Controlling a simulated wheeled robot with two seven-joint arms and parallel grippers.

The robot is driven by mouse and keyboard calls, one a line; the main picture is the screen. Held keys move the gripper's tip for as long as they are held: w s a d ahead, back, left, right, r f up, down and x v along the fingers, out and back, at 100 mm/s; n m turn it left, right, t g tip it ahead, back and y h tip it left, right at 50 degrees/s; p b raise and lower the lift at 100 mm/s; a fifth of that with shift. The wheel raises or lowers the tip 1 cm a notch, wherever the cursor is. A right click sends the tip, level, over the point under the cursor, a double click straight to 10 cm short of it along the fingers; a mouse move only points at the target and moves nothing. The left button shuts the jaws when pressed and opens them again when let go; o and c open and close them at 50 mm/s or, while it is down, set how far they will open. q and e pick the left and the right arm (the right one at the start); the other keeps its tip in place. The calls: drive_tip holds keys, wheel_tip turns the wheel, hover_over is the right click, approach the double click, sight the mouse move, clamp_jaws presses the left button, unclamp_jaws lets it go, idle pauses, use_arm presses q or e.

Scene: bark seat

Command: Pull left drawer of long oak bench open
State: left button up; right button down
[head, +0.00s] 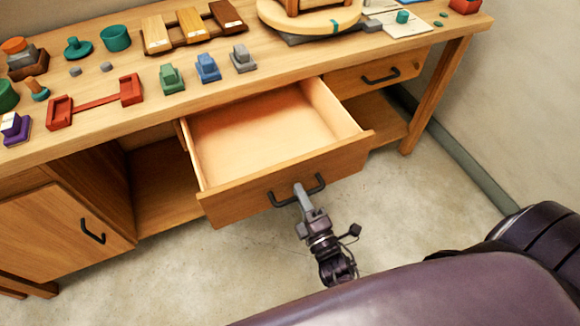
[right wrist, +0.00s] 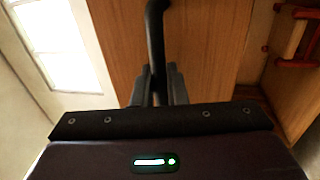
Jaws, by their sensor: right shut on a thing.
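The long oak bench (head: 225,84) runs across the head view. Its left drawer (head: 290,172) stands pulled well out, and its inside is empty. The drawer's dark bar handle (head: 281,203) is on its front. My right gripper (head: 299,190) is shut on this handle, near its middle. In the right wrist view the black handle (right wrist: 155,45) runs between the two fingers (right wrist: 155,88) in front of the wooden drawer front (right wrist: 205,50). My left gripper is not in view.
A second drawer (head: 375,75) to the right is shut. A cabinet door (head: 65,235) with a dark handle is at the left. Colored blocks, a red rack (head: 95,103) and a round board (head: 315,20) are on the bench top. Concrete floor lies in front.

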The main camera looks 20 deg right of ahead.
drive_tip(key=shift+s+p, duration=0.3)
drive_tip(key=shift+s, duration=1.1)
drive_tip(key=c, duration=1.6)
unclamp_jaws()
drive_tip(key=shift+o, duration=0.2)
drive_tip(key=s+f+b, duration=0.1)
drive_tip(key=s, duration=0.6)
drive_tip(key=shift+s+d+f, duration=0.15)
drive_tip(key=shift+s+f, duration=0.15)
